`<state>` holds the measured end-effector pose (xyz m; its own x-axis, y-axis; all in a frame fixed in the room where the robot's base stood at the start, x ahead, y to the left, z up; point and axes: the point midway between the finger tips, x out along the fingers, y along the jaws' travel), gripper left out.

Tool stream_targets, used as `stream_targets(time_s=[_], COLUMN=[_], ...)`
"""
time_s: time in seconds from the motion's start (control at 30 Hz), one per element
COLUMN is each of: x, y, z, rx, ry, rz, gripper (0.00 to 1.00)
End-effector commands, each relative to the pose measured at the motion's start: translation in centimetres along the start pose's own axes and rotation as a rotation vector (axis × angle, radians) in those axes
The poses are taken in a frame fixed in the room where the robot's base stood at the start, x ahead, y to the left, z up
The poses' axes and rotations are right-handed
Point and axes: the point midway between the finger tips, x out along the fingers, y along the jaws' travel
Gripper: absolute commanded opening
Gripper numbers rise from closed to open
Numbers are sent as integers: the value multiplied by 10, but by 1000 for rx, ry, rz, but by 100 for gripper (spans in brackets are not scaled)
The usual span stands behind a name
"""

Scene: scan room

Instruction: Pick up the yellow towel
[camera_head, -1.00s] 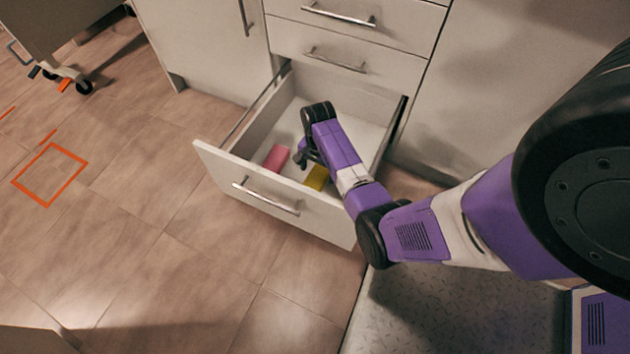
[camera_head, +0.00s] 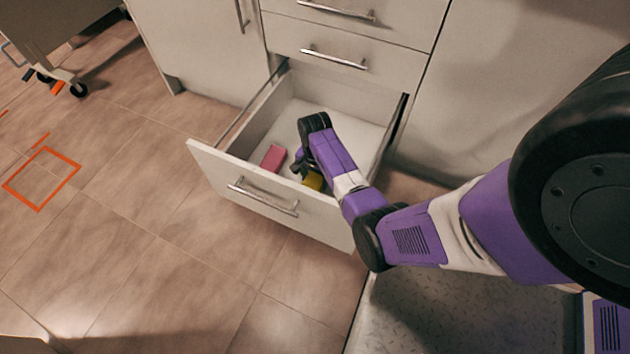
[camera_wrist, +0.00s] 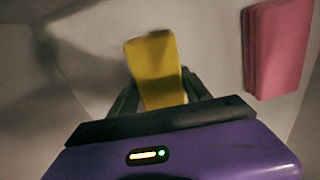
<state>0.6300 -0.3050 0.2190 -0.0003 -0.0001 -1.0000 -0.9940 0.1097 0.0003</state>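The yellow towel (camera_wrist: 153,62) is a folded block lying in the open drawer (camera_head: 225,172). In the wrist view it shows between my two fingers, slightly tilted. In the head view only part of the yellow towel (camera_head: 313,181) shows, beside my gripper and behind the drawer front. My gripper (camera_wrist: 161,92) is low in the drawer, its fingers apart on either side of the towel's near end. I cannot tell whether the fingers touch it. In the head view my wrist partly hides the gripper (camera_head: 301,166).
A pink folded towel (camera_head: 273,157) lies left of the yellow one in the drawer; the wrist view shows the pink towel (camera_wrist: 277,47) at the right. The drawer's walls and front surround my gripper. Closed drawers (camera_head: 350,40) stand above. Open floor lies left.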

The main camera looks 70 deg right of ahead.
Motion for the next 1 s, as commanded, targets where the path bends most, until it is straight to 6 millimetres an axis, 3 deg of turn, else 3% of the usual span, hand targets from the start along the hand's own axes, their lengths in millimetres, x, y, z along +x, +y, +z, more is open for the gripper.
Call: stream_targets(time_s=[0.07,0.37,0.57,0.73,1.0], x=[0,-2,-20,-54,-130], y=[0,0,0,-1,-1], z=[0,0,0,-1,0], rx=[0,0,0,0,-1], ry=[0,0,1,2,2], rz=[0,-1,-1,-2,-3], gripper=[15,15,15,15,15])
